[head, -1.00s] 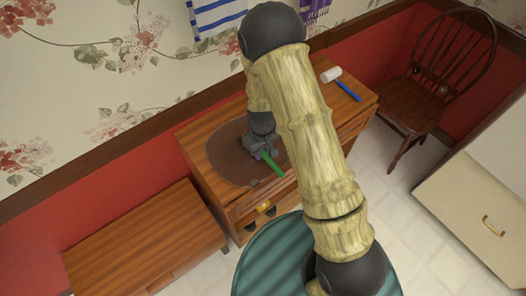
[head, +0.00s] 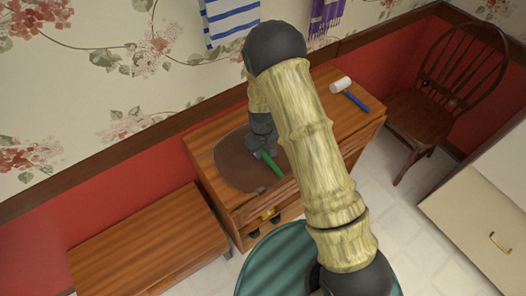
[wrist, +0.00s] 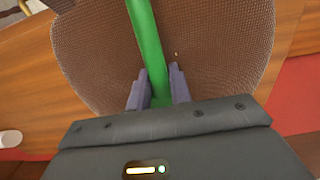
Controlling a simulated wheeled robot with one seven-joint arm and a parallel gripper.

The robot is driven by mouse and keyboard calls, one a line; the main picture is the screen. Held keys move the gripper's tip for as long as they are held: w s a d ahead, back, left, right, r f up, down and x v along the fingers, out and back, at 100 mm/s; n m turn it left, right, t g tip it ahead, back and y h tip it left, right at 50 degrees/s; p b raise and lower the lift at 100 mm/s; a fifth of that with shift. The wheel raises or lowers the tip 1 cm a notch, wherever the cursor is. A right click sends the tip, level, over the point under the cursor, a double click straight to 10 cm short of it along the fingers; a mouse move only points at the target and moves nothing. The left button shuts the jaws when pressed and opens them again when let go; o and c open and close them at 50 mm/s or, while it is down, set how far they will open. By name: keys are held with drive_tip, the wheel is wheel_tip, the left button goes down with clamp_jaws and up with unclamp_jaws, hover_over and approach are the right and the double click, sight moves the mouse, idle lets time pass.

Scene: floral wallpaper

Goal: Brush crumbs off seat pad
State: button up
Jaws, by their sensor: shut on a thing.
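The brown, woven-looking seat pad (head: 232,166) lies flat on top of a wooden cabinet, and its mesh fills much of the wrist view (wrist: 222,50). My gripper (head: 263,153) is over the pad, shut on a green handle (head: 271,165). In the wrist view the handle (wrist: 147,45) runs between the two grey fingers (wrist: 158,88). The tool's working end is not visible, so I cannot confirm it is a brush. One tiny pale speck (wrist: 177,54) shows on the pad, perhaps a crumb. My arm covers part of the cabinet top.
A white-headed tool with a blue handle (head: 356,101) lies at the cabinet's back right. A low wooden bench (head: 150,240) stands left, a dark wooden chair (head: 412,112) right. A cream cabinet (head: 470,215) is at the right edge.

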drive_tip(key=shift+w+a, duration=0.6)
drive_tip(key=shift+w, duration=0.25)
drive_tip(key=shift+w+a, duration=0.6)
drive_tip(key=shift+w, duration=0.2)
drive_tip(key=shift+f, duration=0.1)
drive_tip(key=shift+s+d, duration=0.1)
drive_tip(key=shift+s+d, duration=0.15)
drive_tip(key=shift+s, duration=0.05)
drive_tip(key=shift+s+d, duration=0.5)
drive_tip(key=shift+s, duration=0.2)
drive_tip(key=shift+s+d, duration=0.45)
drive_tip(key=shift+s, duration=0.25)
